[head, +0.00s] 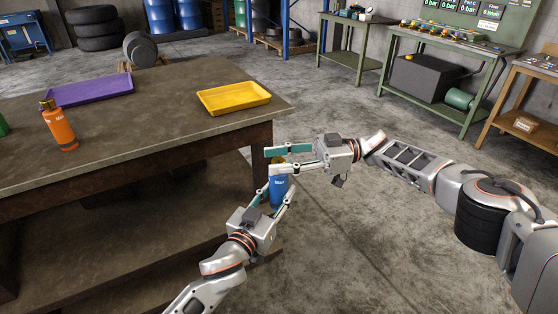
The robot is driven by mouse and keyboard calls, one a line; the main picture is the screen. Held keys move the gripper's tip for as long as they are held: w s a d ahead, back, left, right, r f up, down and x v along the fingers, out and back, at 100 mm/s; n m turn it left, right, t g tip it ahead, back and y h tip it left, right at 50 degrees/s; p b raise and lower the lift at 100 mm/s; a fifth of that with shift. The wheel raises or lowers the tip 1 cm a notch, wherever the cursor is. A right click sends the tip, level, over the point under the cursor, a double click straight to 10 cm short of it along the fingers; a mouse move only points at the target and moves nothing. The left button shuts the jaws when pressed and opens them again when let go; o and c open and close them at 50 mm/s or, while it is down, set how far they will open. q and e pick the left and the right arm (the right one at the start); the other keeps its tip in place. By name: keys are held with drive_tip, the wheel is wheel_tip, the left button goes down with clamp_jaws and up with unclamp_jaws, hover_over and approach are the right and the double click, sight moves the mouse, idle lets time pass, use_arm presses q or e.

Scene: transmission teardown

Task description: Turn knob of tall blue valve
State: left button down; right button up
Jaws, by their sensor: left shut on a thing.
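A tall blue valve (279,188) with a white label is held upright off the table's right edge, above the floor. My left gripper (271,190) is shut on its body, one finger on each side. My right gripper (270,161) comes in from the right at the valve's top. Its fingers are apart, around or just over the top end. The knob is mostly hidden by these fingers, and I cannot tell whether they touch it.
On the table (165,135) are a yellow tray (234,98), a purple tray (90,88) and an orange bottle-like valve (60,127) with a gold top. A green thing (3,126) is cut off at left. Green workbenches (440,45) stand at the back right. The floor between is clear.

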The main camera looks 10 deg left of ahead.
sight(280, 160)
wheel_tip(280, 160, up, 10)
drive_tip(key=shift+f, duration=0.15)
idle(0.3)
drive_tip(key=shift+d, duration=0.1)
drive_tip(key=v, duration=1.2)
idle(0.4)
